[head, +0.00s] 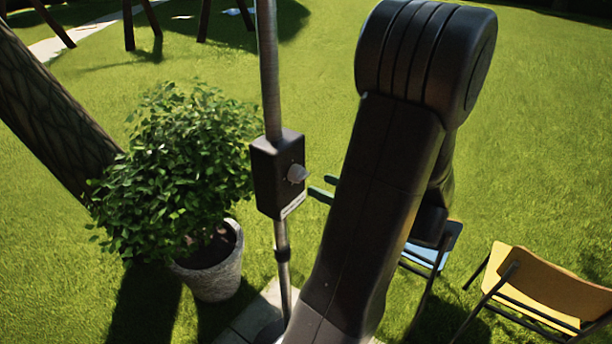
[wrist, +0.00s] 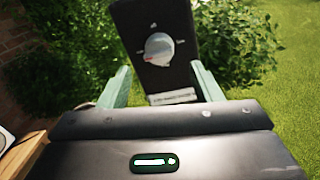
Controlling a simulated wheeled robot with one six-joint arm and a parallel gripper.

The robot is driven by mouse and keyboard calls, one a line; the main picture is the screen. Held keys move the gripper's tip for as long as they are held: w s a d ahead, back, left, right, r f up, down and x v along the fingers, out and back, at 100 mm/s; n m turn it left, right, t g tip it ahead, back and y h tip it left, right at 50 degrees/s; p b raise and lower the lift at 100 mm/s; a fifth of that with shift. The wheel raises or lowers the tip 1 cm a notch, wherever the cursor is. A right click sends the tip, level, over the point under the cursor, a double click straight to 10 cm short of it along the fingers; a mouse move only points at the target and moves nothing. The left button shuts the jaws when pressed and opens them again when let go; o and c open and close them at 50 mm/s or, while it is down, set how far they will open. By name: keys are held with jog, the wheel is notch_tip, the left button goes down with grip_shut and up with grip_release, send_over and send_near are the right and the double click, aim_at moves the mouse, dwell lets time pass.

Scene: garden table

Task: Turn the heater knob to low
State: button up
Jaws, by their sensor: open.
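The heater control box (head: 277,173) is black and fixed on a grey metal pole. Its round light-grey knob (head: 297,174) sits on the face toward the right. In the wrist view the knob (wrist: 159,48) shows face-on, with small marks around it too blurred to read. My gripper (head: 323,190) is open, its pale green fingertips just right of the box in the head view. In the wrist view the fingers (wrist: 158,84) stand apart, left and right below the knob. They appear empty and not touching the knob.
The pole (head: 270,70) runs above and below the box. A potted bush (head: 175,170) stands to the left. A blue chair (head: 435,246) is partly behind my arm, and a yellow chair (head: 545,285) stands at the right. Grass lies open around them.

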aim_at(299, 175)
jog(key=shift+p+x, duration=0.4)
jog(key=shift+x, duration=2.5)
jog(key=c, duration=0.9)
